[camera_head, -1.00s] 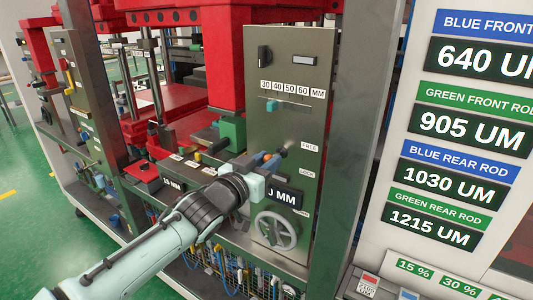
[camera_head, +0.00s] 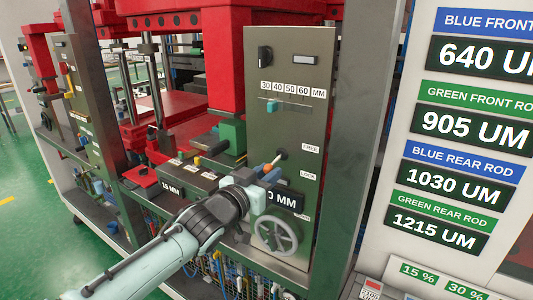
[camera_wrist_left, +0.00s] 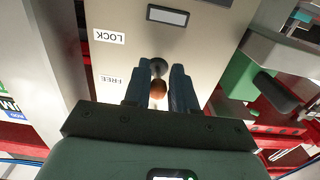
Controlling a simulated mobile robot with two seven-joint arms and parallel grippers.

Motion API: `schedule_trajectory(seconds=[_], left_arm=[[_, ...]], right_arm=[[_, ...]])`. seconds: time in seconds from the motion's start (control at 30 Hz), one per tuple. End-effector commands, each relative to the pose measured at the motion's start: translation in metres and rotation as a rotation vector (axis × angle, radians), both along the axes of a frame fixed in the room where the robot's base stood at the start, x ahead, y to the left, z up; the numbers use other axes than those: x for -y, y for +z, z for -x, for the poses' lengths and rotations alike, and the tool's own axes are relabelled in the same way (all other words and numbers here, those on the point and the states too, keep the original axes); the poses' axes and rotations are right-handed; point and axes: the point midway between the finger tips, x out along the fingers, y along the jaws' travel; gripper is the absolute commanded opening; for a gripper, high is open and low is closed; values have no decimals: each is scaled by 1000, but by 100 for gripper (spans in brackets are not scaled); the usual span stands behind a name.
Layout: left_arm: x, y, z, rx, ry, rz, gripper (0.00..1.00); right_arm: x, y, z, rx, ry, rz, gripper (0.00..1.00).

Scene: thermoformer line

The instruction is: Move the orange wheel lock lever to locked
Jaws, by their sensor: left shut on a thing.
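The orange wheel lock lever (camera_head: 268,168) sticks out from the grey panel (camera_head: 300,115), its dark shaft end near the FREE label (camera_head: 311,149) and above the level of the LOCK label (camera_head: 307,175). My left gripper (camera_head: 265,178) is shut on it. In the left wrist view, the orange knob (camera_wrist_left: 158,88) sits between the two fingers of my left gripper (camera_wrist_left: 157,92); the labels appear upside down there. The fingers partly hide the lever in the head view. My right gripper is not in view.
A handwheel (camera_head: 275,232) is below the lever, and a dark MM display (camera_head: 285,199) is partly behind my gripper. A teal slider (camera_head: 272,106) sits higher on the panel. A green block (camera_head: 232,135) stands to the left. A sign board (camera_head: 470,140) is at right.

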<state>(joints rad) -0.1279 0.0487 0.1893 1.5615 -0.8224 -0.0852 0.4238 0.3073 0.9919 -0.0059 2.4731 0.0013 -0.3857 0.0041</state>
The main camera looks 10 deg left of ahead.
Motion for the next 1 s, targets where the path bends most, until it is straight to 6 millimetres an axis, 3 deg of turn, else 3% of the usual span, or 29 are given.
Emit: schedule_trajectory(seconds=[0.5, 1.0], left_arm=[[4, -21, -8, -6, -1, -1, 0], [5, -24, -12, -4, -1, 0, 0]], right_arm=[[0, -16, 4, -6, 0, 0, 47], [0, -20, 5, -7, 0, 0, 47]])
